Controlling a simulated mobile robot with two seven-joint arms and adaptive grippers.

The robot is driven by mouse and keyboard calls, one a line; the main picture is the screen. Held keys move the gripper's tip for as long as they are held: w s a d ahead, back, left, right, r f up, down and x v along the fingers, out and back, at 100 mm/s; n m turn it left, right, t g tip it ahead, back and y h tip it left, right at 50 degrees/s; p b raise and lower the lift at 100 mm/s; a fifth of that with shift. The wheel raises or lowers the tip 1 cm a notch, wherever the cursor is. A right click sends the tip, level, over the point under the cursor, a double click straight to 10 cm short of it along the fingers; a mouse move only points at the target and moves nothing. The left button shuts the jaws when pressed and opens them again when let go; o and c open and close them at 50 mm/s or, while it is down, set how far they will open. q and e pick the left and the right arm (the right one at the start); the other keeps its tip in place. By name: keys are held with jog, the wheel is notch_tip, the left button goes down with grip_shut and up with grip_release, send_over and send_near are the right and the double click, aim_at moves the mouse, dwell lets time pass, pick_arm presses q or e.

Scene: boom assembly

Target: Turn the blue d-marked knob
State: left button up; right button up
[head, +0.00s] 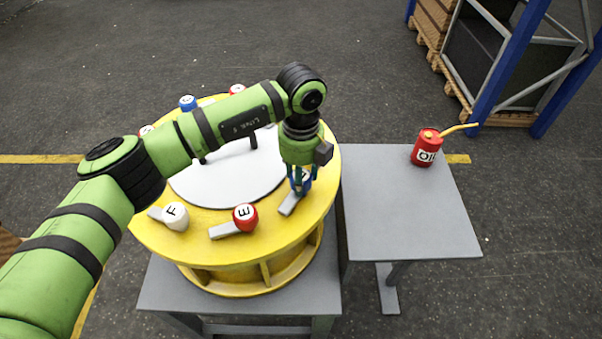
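The blue knob (303,187) sits on the right side of the round yellow turntable (318,212). Its letter is mostly hidden by my gripper, so I cannot read it. A grey bar (289,204) extends from it toward the lower left. My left gripper (302,186) points down over this knob, with fingers on either side of it. I cannot tell whether the fingers press on it. My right gripper is out of view.
A red knob marked E (245,217) and a white knob marked F (175,216) sit along the near rim. A red oil can (426,149) stands on the grey side table (410,215).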

pick_arm(q)
jog(key=shift+f+m+b, duration=0.2)
jog(key=shift+m+b, duration=0.4)
jog(key=shift+b, duration=0.3)
jog(key=m+b, duration=0.6)
jog(key=shift+b, duration=0.35)
jog(key=shift+m+b, duration=0.7)
jog(key=shift+m, duration=0.1)
jog(key=m+b, duration=0.2)
jog(key=m, duration=0.2)
jog(key=shift+m+b, duration=0.3)
jog(key=shift+r+m+b, duration=0.15)
jog(key=shift+m+b, duration=0.5)
jog(key=shift+m, duration=1.65)
jog(key=o, duration=1.2)
jog(key=shift+c, duration=0.2)
